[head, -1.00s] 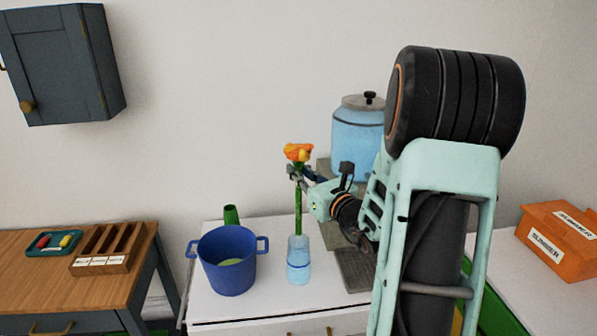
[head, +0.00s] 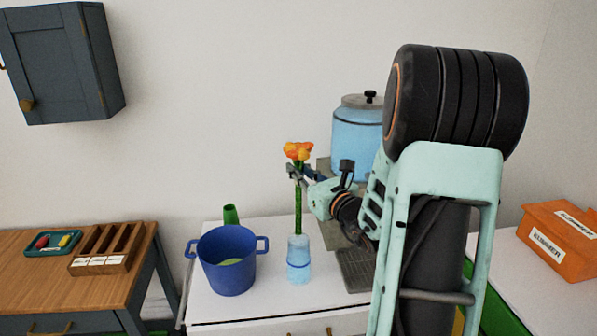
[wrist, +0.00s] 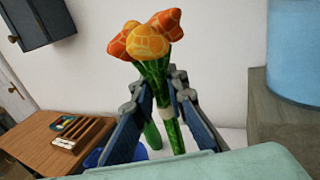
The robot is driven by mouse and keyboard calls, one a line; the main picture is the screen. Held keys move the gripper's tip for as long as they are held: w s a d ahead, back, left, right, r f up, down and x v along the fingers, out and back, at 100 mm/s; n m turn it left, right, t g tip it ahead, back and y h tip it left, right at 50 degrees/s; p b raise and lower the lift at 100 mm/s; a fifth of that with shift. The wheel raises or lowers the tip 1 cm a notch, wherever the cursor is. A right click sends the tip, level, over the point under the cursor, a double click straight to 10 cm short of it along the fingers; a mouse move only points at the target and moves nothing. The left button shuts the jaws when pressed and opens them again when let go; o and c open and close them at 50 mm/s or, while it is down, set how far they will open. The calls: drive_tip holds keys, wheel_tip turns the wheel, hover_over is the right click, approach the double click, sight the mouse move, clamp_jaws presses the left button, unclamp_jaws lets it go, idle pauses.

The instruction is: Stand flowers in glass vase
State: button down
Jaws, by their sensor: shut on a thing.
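The flowers (head: 298,151) have orange and yellow heads on a bundle of green stems. My gripper (head: 298,173) is shut on the stems just below the heads and holds them nearly upright. In the wrist view the flowers (wrist: 148,42) stand between the two fingers (wrist: 160,105), with a pale band around the stems. The clear bluish glass vase (head: 299,262) stands on the white cabinet top directly below. The stem ends reach the vase's mouth in the head view; I cannot tell how far inside they are. The vase is not clear in the wrist view.
A blue two-handled pot (head: 228,262) stands left of the vase, with a green object (head: 231,215) behind it. A large blue lidded jar (head: 357,140) is behind my gripper. A wooden slotted rack (head: 106,250) sits on the left table, an orange box (head: 560,240) far right.

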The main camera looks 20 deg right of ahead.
sight(300, 210)
drive_tip(key=shift+f, duration=0.15)
idle(0.3)
drive_tip(key=shift+f+b, duration=5.7)
drive_tip(key=shift+f, duration=0.15)
drive_tip(key=c, duration=1.8)
unclamp_jaws()
drive_tip(key=shift+c, duration=0.2)
